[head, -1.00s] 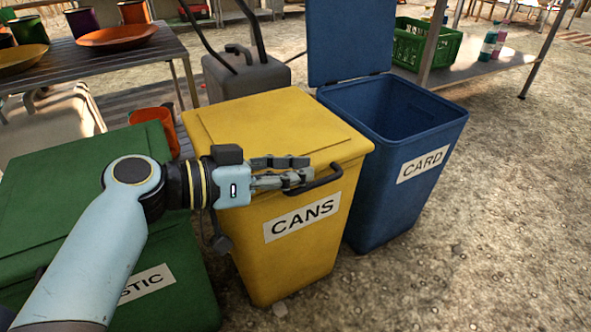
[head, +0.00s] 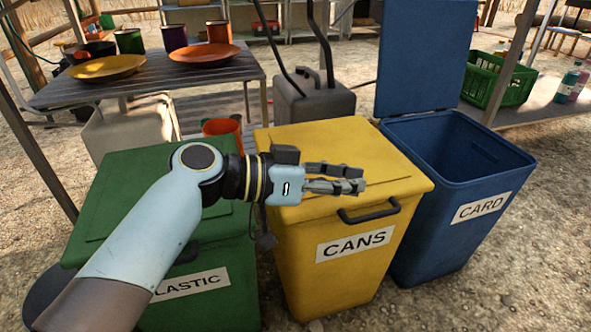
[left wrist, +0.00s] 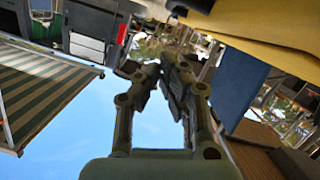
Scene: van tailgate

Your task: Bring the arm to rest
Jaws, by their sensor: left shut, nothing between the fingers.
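My left gripper (head: 362,180) is in the head view, in front of the yellow CANS bin (head: 335,235). It is shut and empty, and it points to the right. It appears above the bin's handle (head: 370,211), apart from it. In the left wrist view its fingers (left wrist: 165,72) are together with nothing between them. The CANS bin's lid is closed. The green PLASTIC bin (head: 120,180) is closed and partly hidden behind my left arm. The blue CARD bin (head: 440,230) stands at the right with its lid (head: 425,60) raised. My right gripper is not in view.
A slatted table (head: 150,90) with orange and yellow plates and several cups stands at the back left. A grey canister (head: 313,100) is behind the bins. A green crate (head: 497,80) and bottles (head: 568,80) sit on a shelf at right. The ground at front right is clear.

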